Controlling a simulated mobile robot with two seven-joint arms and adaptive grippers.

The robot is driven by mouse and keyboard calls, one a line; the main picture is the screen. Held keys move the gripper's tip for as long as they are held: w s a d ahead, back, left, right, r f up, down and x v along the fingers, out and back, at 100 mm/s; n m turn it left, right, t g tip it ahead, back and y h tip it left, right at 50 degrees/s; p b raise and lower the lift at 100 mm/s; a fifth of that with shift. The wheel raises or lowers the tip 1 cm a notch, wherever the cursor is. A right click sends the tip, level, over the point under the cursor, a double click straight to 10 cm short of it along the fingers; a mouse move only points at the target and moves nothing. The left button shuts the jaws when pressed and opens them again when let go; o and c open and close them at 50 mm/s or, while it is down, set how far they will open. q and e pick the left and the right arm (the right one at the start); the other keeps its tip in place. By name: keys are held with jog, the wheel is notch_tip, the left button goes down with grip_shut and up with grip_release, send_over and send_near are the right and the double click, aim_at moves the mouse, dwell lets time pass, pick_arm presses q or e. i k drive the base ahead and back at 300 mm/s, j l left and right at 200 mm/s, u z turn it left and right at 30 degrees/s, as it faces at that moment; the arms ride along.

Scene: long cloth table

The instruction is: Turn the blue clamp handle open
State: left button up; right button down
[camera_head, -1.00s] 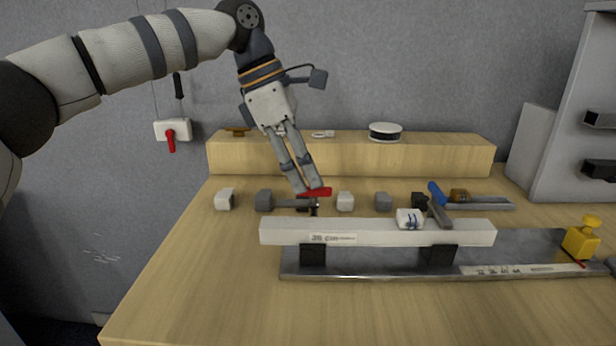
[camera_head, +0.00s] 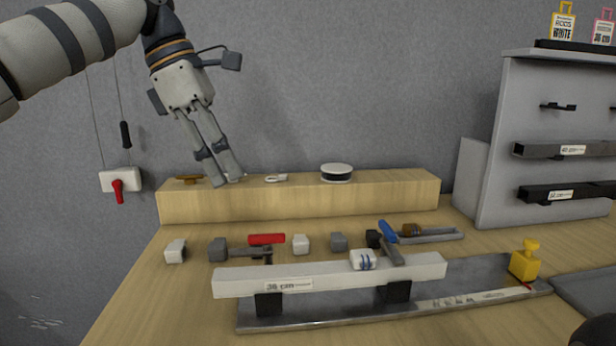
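The blue clamp handle (camera_head: 388,231) sticks up at a tilt behind the right part of the pale bar, with its dark metal lever (camera_head: 394,254) running down to the bar. The red clamp handle (camera_head: 267,239) lies level behind the bar's left part. The pale bar (camera_head: 330,275) rests on dark supports and carries a "36 cm" label. My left gripper (camera_head: 229,182) is in front of the wooden ledge, up and left of both handles and touching neither. Its two fingers lie close together with nothing between them.
A yellow stop (camera_head: 525,262) is on the metal plate (camera_head: 465,282) at right. A grey rack (camera_head: 540,140) stands back right. The air above the blue handle is clear.

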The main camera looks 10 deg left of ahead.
aim_at(390, 237)
jog(key=k, duration=1.5)
